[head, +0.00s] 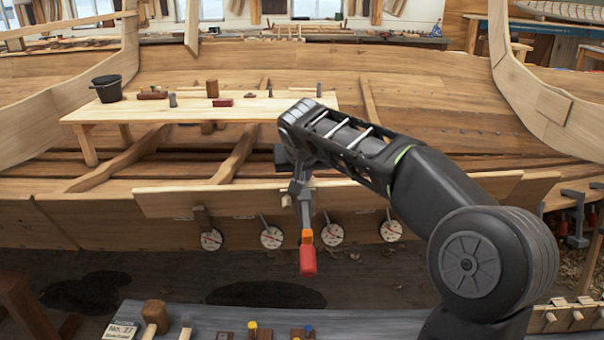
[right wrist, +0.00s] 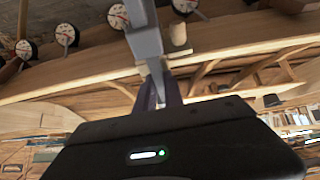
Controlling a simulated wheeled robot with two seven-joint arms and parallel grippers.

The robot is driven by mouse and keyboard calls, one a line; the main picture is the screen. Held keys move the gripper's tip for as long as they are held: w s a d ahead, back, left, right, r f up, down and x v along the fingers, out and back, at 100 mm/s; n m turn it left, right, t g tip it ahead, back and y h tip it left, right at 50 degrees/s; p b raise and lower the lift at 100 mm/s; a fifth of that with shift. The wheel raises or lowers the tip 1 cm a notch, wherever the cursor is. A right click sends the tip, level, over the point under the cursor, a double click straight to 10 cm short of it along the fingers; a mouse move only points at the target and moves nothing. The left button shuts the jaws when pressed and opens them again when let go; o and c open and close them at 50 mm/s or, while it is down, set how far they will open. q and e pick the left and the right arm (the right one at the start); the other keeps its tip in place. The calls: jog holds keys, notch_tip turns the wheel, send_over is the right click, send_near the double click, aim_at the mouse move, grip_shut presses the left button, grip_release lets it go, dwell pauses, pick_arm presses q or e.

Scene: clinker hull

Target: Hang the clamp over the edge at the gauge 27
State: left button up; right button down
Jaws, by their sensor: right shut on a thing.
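My right gripper (head: 300,178) is shut on the clamp (head: 307,236), which has a grey metal bar, an orange part and a red handle hanging down. The clamp is in front of the hull's upper plank (head: 400,193), between the second and third gauges from the left. In the right wrist view the clamp's grey bar (right wrist: 146,42) rises from the fingers. Dial gauges hang below the plank: first (head: 211,239), second (head: 271,237), third (head: 332,234) and fourth (head: 391,230). Their numbers are too small to read. I cannot tell whether the clamp touches the plank. My left gripper is out of view.
A card reading No. 27 (head: 121,330) and a mallet (head: 155,314) are on the near bench (head: 200,312). A plank table (head: 130,112) inside the hull carries a black bucket (head: 107,89) and tools. More red-handled clamps (head: 564,222) hang at the right.

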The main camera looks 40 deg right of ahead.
jog(key=shift+f+b, duration=0.15)
jog(key=shift+b, duration=0.15)
dwell(0.4)
jog(key=c, duration=1.4)
grip_release()
jog(key=shift+o, duration=0.2)
jog(key=shift+s+f, duration=0.1)
jog(key=shift+f, duration=0.1)
jog(key=shift+v, duration=4.05)
